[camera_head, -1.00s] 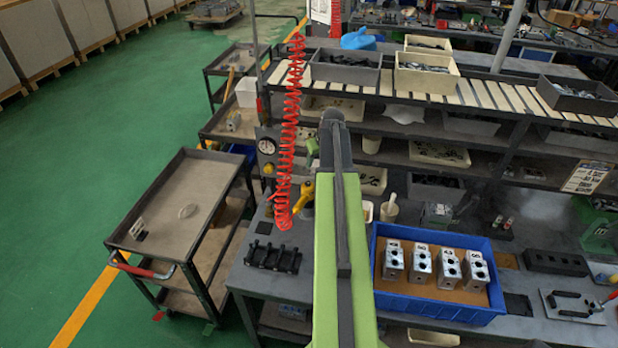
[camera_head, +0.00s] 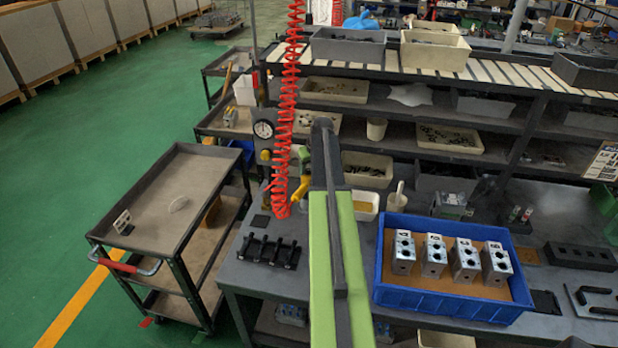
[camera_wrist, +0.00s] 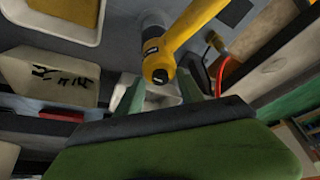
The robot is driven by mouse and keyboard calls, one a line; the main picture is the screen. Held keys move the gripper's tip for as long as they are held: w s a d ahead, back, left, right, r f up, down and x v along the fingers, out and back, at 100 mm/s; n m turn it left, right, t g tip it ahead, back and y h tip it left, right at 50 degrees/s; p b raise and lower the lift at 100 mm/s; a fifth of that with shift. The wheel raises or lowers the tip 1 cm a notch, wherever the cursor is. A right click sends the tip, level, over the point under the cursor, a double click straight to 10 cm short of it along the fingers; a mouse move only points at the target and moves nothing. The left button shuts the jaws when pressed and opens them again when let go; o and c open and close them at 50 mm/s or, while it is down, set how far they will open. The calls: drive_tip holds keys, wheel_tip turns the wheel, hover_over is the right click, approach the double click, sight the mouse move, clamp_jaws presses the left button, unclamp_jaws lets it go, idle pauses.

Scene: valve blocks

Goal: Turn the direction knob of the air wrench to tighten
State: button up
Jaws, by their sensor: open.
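The yellow air wrench (camera_head: 301,188) hangs at the lower end of a red coiled hose, above the left part of the workbench, partly behind the hose. In the wrist view the yellow wrench (camera_wrist: 185,38) is close, its rounded end with dark round parts pointing down toward my gripper. My gripper (camera_wrist: 160,92) is open, with its two green fingers apart and nothing between them. The wrench's end is just beyond and between the fingertips; I cannot tell if they touch. Which dark part is the direction knob, and its setting, are unclear.
The red coiled hose (camera_head: 287,110) hangs left of my arm. A blue tray (camera_head: 440,306) with several metal valve blocks stands on the bench at right. A black rack (camera_head: 268,250) lies on the bench at left. A grey trolley (camera_head: 165,200) stands left; green floor beyond is open.

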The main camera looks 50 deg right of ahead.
drive_tip(key=shift+c, duration=0.5)
clamp_jaws()
